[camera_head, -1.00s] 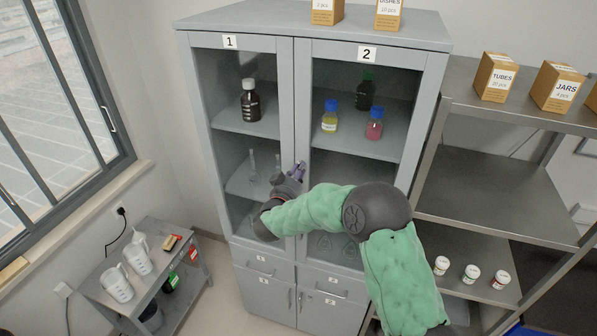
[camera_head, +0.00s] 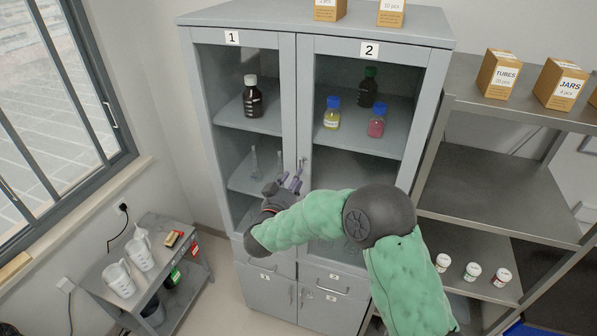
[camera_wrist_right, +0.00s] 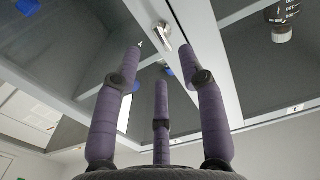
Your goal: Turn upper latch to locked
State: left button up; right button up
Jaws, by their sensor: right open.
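A grey two-door cabinet (camera_head: 300,120) with glass panes stands ahead, its doors marked 1 and 2 and closed. A small metal latch (camera_head: 302,162) sits on the frame where the two doors meet. In the right wrist view the latch (camera_wrist_right: 162,36) is above and beyond the fingers. My right gripper (camera_head: 291,181) is just below the latch in the head view. Its three purple fingers (camera_wrist_right: 160,75) are spread and empty, apart from the latch as far as I can tell. The latch's exact angle is too small to read. My left gripper is not in view.
Bottles (camera_head: 252,97) and flasks stand behind the glass. Drawers (camera_head: 265,266) lie below the doors. A metal shelf rack (camera_head: 490,190) with boxes and small jars stands at right. A small cart (camera_head: 160,275) with white jugs stands at lower left, under the window.

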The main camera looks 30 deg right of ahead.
jog(key=v, duration=0.6)
jog(key=shift+f, duration=0.1)
dwell(0.3)
jog(key=s+a+f+n+g+y+b, duration=0.1)
jog(key=a+f+n+y+b, duration=0.25)
jog(key=f, duration=0.95)
jog(key=a+f+n+y+b, duration=0.1)
jog(key=a+f+y+b, duration=0.4)
jog(key=f, duration=0.9)
jog(key=s+a+f+n+g+y+b, duration=0.1)
jog(key=f+n+y+b, duration=0.15)
jog(key=f+b, duration=0.7)
jog(key=s+a+f+g+y+b, duration=0.2)
jog(key=s+a+f+g, duration=0.1)
jog(key=s+f, duration=0.5)
jog(key=s+a+f+g+y+b, duration=0.2)
jog(key=s+f, duration=0.6)
jog(key=f, duration=0.4)
jog(key=s+a+f+g+y+b, duration=0.2)
jog(key=s+a+f+g+b, duration=0.2)
jog(key=s+f, duration=0.4)
notch_tip(320, 180, down, 2)
jog(key=shift+a+f+y, duration=0.2)
jog(key=shift+a+y, duration=0.1)
jog(key=shift+a, duration=0.25)
